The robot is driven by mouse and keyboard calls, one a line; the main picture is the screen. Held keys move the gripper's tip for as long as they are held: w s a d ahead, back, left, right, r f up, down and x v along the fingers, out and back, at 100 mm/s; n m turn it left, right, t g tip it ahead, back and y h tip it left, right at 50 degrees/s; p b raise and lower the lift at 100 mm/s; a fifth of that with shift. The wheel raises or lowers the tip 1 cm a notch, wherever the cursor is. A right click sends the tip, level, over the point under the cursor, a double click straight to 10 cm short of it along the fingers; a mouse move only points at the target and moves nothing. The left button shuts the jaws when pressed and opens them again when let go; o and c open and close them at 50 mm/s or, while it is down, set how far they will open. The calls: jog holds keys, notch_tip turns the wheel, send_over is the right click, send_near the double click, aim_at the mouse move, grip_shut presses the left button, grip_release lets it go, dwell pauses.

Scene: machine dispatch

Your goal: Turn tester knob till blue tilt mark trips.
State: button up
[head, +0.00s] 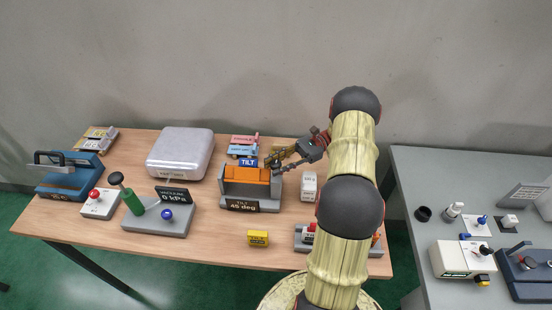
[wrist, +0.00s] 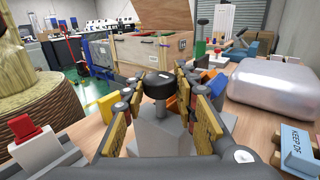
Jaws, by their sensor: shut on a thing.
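The tilt tester (head: 228,187) stands mid-table, with grey side walls, an orange cradle (head: 252,189) and a black plate (head: 241,205) reading "TILT 45 deg". A blue mark (head: 248,162) lettered "TILT" shows at the cradle's back edge; whether it stands on the cradle or behind it I cannot tell. My gripper (head: 278,165) reaches in from the right to the tester's right side. In the wrist view, my gripper's yellow-padded fingers are shut around the black-capped knob (wrist: 159,86) on its metal shaft. My gripper hides the knob in the head view.
A silver case (head: 180,152) stands left of the tester. A white bottle-like block (head: 309,186) stands close on its right, a yellow tag block (head: 258,238) in front. Pink and blue blocks (head: 243,145) lie behind. A vacuum station (head: 157,214) is front left.

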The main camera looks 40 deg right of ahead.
jog(key=shift+r+n+g+p, duration=0.2)
jog(key=shift+n+g+p, duration=0.7)
jog(key=shift+p, duration=2.2)
jog(key=shift+r+n+g+p, duration=0.15)
jog(key=shift+n+g+p, duration=0.35)
jog(key=shift+g+p, duration=1.7)
jog(key=p, duration=0.3)
jog(key=n+p, duration=0.1)
jog(key=p, duration=0.2)
jog(key=shift+w+f, duration=0.1)
jog(key=shift+f, duration=0.15)
jog(key=o, duration=1.2)
jog(key=shift+f, duration=0.1)
jog(key=shift+c, duration=0.2)
jog(key=b, duration=0.3)
jog(key=shift+f+t, duration=0.25)
jog(key=shift+t, duration=0.15)
jog(key=m+t+b, duration=0.2)
jog(key=t+b, duration=0.1)
jog(key=b, duration=0.8)
jog(key=shift+m, duration=0.3)
jog(key=m+t+b, duration=0.1)
jog(key=t+b, duration=0.1)
jog(key=b, duration=0.2)
jog(key=m+t+b, duration=0.1)
jog(key=t+b, duration=0.1)
jog(key=b, duration=0.2)
jog(key=shift+m+h, duration=0.3)
